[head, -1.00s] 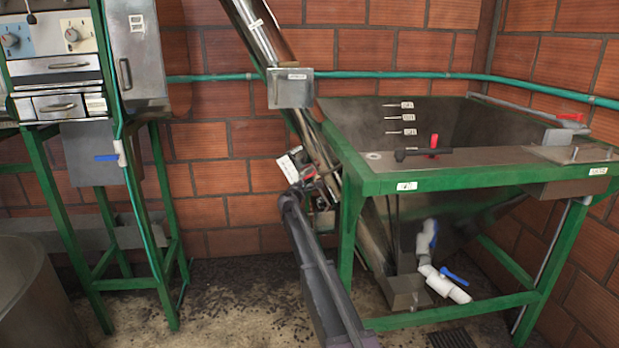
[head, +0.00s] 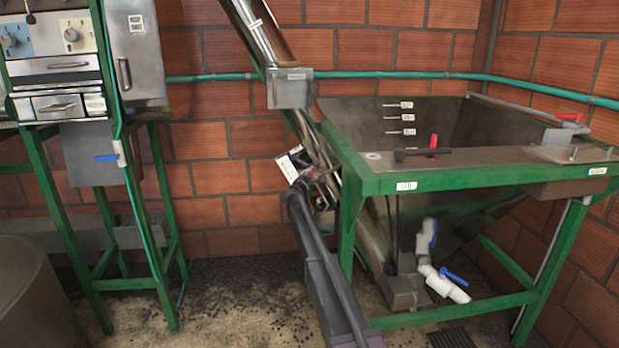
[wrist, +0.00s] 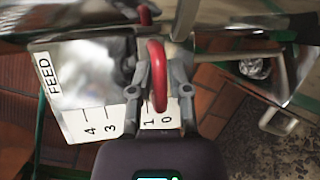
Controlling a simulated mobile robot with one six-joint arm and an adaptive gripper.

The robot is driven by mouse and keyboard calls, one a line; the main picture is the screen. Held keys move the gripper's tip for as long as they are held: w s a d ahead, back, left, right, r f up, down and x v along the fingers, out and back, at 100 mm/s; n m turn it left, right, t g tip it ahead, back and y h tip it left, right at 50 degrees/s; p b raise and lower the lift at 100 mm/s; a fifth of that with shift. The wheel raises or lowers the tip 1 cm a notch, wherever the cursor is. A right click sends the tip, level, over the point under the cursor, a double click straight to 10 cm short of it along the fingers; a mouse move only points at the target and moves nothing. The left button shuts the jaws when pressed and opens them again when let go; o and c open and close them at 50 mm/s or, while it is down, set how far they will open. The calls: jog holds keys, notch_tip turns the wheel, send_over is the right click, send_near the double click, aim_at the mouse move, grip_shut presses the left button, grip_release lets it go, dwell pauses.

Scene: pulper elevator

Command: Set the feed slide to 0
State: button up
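In the wrist view the feed slide's red handle (wrist: 158,75) stands between the two fingers of my gripper (wrist: 159,80). The fingers are drawn in close on both sides of it and appear to hold it. Behind is a metal plate (wrist: 85,78) marked FEED. The white scale strip (wrist: 78,124) shows 4, 3, 1 and 0, and the left finger covers the part between 3 and 1. The handle and fingers lie around the 1 and 0 marks; the exact reading is hidden. In the head view my gripper (head: 318,182) is at the scale plate (head: 287,167), below the inclined tube.
The metal elevator tube (head: 262,32) with a box (head: 290,88) rises above my gripper. A green-framed hopper (head: 440,178) stands close on the right. A cabinet on a green stand (head: 158,190) is at the left. Dark bits litter the floor (head: 235,290) between them.

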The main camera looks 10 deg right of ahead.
jog(key=shift+d+f, duration=0.1)
jog(key=shift+f, duration=0.05)
grip_shut()
jog(key=d+f+b, duration=0.1)
jog(key=f+b, duration=0.1)
jog(key=shift+s+d+f+b, duration=0.1)
jog(key=shift+d+b, duration=0.1)
jog(key=shift+b, duration=0.15)
jog(key=shift+o, duration=1)
grip_release()
jog(key=o, duration=0.5)
jog(key=shift+d+f, duration=0.1)
jog(key=shift+f, duration=0.05)
jog(key=shift+c, duration=0.2)
jog(key=shift+a, duration=0.2)
jog(key=v, duration=1.2)
